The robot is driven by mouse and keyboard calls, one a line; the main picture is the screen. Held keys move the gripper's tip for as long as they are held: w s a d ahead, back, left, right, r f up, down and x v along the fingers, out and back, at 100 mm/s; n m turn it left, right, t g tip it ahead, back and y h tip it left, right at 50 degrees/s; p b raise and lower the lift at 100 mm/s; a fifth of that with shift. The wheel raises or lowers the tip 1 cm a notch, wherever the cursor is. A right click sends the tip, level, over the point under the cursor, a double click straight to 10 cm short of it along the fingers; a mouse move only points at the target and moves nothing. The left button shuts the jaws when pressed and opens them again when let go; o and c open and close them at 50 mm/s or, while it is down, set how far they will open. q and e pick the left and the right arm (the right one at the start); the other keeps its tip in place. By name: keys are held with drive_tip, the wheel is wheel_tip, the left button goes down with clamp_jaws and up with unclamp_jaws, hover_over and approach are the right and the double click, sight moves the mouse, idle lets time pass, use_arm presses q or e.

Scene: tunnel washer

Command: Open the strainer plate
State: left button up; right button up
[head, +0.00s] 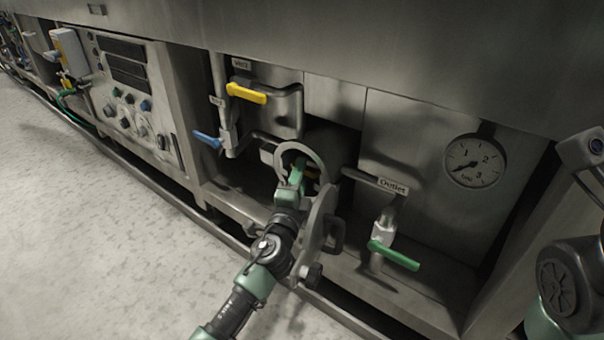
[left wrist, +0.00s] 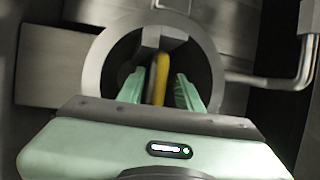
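A round grey metal cover plate (head: 320,215) stands swung out on edge from a round opening low in the machine. I cannot tell whether this or a part inside is the strainer plate. The opening's grey ring (head: 314,155) also shows in the left wrist view (left wrist: 93,72). Inside it is a yellow bar (left wrist: 160,75), mostly hidden in the head view. My left gripper (head: 296,175) reaches into the opening. In the left wrist view its green fingers (left wrist: 158,92) are apart on either side of the bar, with gaps visible. My right gripper is out of view.
A yellow-handled valve (head: 246,93) and a blue-handled valve (head: 207,140) are above left. The outlet valve's green handle (head: 394,256) and a pressure gauge (head: 474,161) are to the right. A metal ledge (head: 365,290) runs below. The floor at left is clear.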

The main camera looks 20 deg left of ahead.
use_arm(q)
drive_tip(key=shift+w, duration=0.55)
drive_tip(key=shift+r, duration=0.1)
clamp_jaws()
